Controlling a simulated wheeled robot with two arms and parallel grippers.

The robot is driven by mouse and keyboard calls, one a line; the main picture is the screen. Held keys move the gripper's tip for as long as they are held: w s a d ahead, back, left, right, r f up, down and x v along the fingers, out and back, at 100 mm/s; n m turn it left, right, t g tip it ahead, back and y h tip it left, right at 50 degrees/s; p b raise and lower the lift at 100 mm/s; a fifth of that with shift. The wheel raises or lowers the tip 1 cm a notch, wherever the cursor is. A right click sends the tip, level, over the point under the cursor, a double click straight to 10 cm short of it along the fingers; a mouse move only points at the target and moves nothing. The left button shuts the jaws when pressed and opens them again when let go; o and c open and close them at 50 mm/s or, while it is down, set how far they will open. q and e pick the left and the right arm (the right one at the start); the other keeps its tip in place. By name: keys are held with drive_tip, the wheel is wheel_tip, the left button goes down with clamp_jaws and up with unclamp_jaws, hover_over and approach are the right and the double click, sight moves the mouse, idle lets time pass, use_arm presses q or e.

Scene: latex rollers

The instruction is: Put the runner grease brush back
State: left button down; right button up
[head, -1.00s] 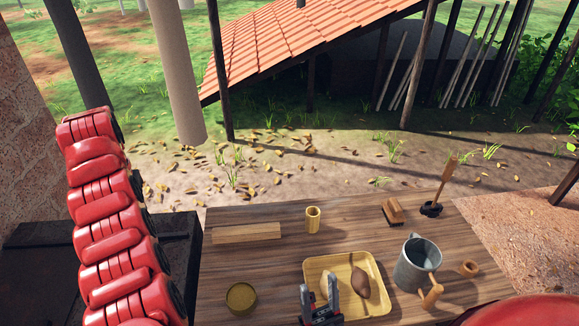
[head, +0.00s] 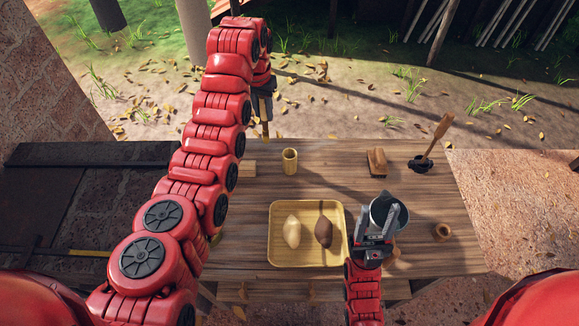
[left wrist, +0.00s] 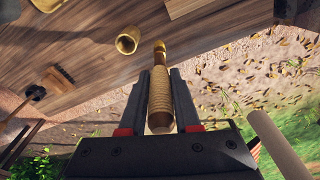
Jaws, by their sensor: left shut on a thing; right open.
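My left gripper (head: 263,112) is shut on the runner grease brush, held beyond the table's far edge. In the left wrist view, the brush (left wrist: 160,95) has a ribbed tan handle between the fingers (left wrist: 161,100) and a narrower brown end pointing away. In the head view, the brush (head: 265,131) shows only as a small tan piece below the gripper. A hollow bamboo cup (head: 290,162) stands upright and apart from it on the table; it also shows in the left wrist view (left wrist: 127,41). My right gripper (head: 375,227) is open and empty, in front of the grey metal mug.
A yellow tray (head: 275,258) holds a pale and a brown lump. The mug (head: 392,213), a wooden ring (head: 442,231), a brown bristled block (head: 377,161) and a paddle (head: 438,133) in a black holder stand right. My left arm hides part of a plank (head: 248,168).

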use_arm(q)
drive_tip(key=s+d+m+p, duration=0.1)
drive_tip(key=s+d, duration=0.2)
drive_tip(key=d, duration=0.4)
wheel_tip(320, 180, down, 11)
drive_tip(key=p, duration=0.4)
drive_tip(key=shift+w, duration=0.25)
drive_tip(key=shift+f, duration=0.1)
drive_tip(key=c, duration=0.6)
unclamp_jaws()
